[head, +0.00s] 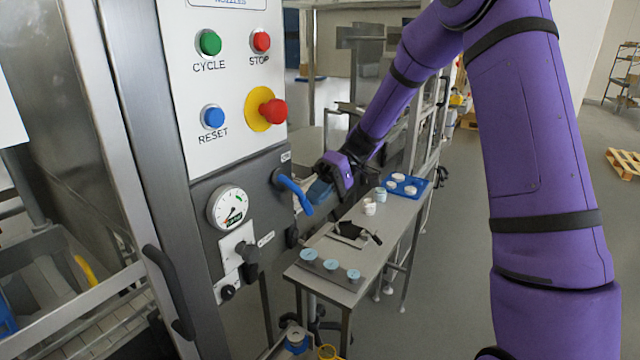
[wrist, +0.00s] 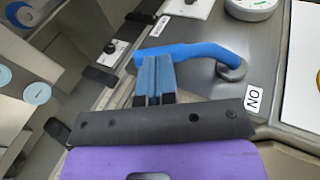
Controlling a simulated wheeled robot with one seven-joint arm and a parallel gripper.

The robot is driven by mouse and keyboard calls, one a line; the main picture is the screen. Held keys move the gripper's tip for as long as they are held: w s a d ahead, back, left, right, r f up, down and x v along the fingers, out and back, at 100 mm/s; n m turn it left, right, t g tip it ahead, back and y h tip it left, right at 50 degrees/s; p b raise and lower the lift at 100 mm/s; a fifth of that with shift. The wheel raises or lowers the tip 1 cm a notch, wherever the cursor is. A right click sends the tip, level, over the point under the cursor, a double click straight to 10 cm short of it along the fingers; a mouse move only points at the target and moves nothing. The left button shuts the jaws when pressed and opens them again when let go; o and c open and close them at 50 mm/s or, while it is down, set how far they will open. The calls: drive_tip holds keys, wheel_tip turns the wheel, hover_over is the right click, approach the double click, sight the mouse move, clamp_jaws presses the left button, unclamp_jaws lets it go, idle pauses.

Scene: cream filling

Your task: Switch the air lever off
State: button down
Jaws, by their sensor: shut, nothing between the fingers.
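The blue air lever (head: 295,190) is on the grey lower part of the control panel. From its pivot it slants down and to the right in the head view. In the wrist view the lever (wrist: 190,50) runs leftward from its round metal pivot, with an ON label (wrist: 253,98) beside the pivot. My gripper (head: 303,204) is beside the lever, on its right in the head view, partly hidden behind it. In the wrist view the blue fingers of my gripper (wrist: 155,65) are together and empty, with their tips right at the lever; I cannot tell whether they touch.
A pressure gauge (head: 231,207) and a black valve handle (head: 248,256) are left of the lever. Above are the push buttons, including a red emergency stop (head: 272,111). A narrow table (head: 329,294) with cups and a blue tray (head: 416,179) stands below and right of the panel.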

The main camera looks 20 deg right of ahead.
sight(307, 213)
drive_tip(key=s+a+f+g+y, duration=0.1)
drive_tip(key=y, duration=0.1)
drive_tip(key=a+f+g+y, duration=0.1)
drive_tip(key=y, duration=0.1)
drive_tip(key=shift+s+a+f+m, duration=0.2)
drive_tip(key=shift+s+m, duration=0.1)
drive_tip(key=shift+s, duration=0.05)
drive_tip(key=shift+s+a+f, duration=0.15)
drive_tip(key=shift+s+a, duration=0.15)
drive_tip(key=shift+a, duration=0.05)
drive_tip(key=shift+a, duration=0.1)
